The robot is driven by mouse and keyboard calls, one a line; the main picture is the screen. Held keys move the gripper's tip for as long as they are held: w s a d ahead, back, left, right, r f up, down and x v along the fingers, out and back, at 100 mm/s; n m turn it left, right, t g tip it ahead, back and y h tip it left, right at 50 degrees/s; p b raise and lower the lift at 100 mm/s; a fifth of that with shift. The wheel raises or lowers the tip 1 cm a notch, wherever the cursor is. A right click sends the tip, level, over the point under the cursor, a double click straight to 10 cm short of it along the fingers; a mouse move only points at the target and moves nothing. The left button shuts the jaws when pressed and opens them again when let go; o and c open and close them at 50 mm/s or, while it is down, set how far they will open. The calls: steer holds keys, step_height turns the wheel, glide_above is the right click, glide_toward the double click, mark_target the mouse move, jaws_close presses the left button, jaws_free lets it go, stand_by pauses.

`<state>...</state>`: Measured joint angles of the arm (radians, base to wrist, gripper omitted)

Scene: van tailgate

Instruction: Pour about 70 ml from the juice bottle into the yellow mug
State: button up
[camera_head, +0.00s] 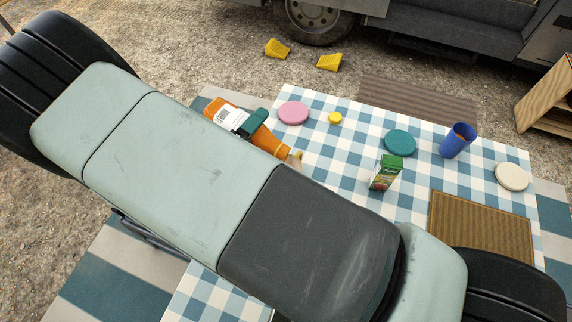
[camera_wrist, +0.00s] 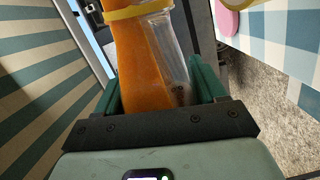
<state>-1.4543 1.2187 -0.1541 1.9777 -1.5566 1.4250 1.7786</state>
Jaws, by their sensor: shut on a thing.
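The juice bottle (camera_head: 226,113) is orange with a white label and lies steeply tilted, its neck end toward the lower right in the head view. My gripper (camera_head: 250,123) is shut around its body with green fingers. In the wrist view the bottle (camera_wrist: 140,65) shows orange juice along one side and clear empty space along the other, between the fingers of my gripper (camera_wrist: 165,95). The bottle's mouth and any stream are hidden.
My arm covers the near cloth.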

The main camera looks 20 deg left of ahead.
steer(key=shift+s, duration=0.2)
stand_by(0.5)
steer(key=f+n, duration=0.2)
steer(key=n, duration=0.1)
steer(key=shift+a+f+n, duration=0.25)
steer(key=shift+f+n, duration=0.05)
steer(key=shift+f, duration=0.1)
steer(key=f+n, duration=0.2)
steer(key=n, duration=0.1)
steer(key=shift+w+a+f, duration=0.15)
steer(key=shift+a+f, duration=0.15)
steer(key=shift+a, duration=0.1)
steer(key=r+n, duration=0.1)
steer(key=n, duration=0.1)
steer(key=d+r+n, duration=0.1)
steer(key=r+n, duration=0.1)
steer(key=shift+r, duration=0.25)
steer(key=shift+f+n, duration=0.4)
steer(key=shift+n, duration=0.3)
steer(key=n, duration=0.2)
steer(key=a+n, duration=0.1)
steer(key=shift+r+n, duration=0.35)
steer(key=shift+n, duration=0.05)
steer(key=n, duration=0.4)
steer(key=shift+w+a, duration=0.15)
steer(key=shift+a, duration=0.2)
